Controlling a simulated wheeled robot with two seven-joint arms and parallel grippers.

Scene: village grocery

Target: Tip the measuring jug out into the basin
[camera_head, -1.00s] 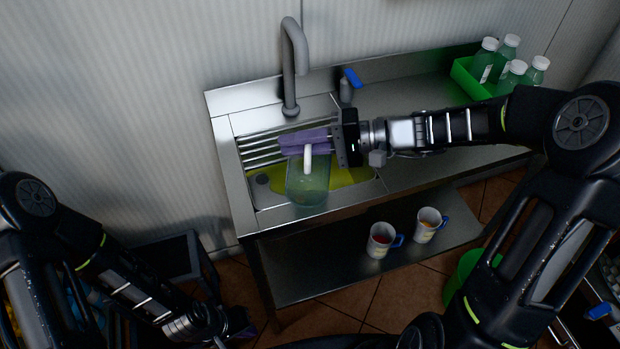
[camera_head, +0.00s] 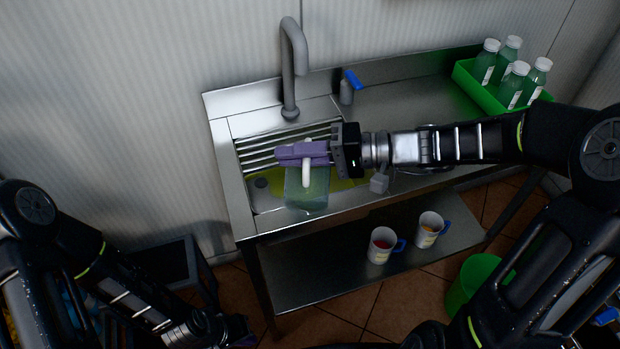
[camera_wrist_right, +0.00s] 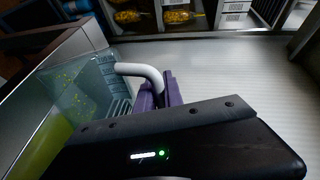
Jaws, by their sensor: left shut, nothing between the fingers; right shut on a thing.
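The measuring jug (camera_head: 308,190) is a clear greenish vessel with a white handle. My right gripper (camera_head: 303,154), with purple fingers, is shut on the handle and holds the jug over the basin (camera_head: 266,198). The jug looks tilted, but its mouth is hard to make out. In the right wrist view, the jug (camera_wrist_right: 92,88) shows yellow-green specks on its clear wall. A yellow-green patch (camera_head: 345,183) lies in the basin behind the jug; I cannot tell whether it is liquid. My left gripper (camera_head: 240,330) is shut and empty, low in the picture, away from the sink.
A grey faucet (camera_head: 291,65) stands behind the basin, near my right gripper. A blue-topped dispenser (camera_head: 347,90) stands right of it. A green crate (camera_head: 470,84) holds several bottles. A green bin (camera_head: 470,285) is on the floor.

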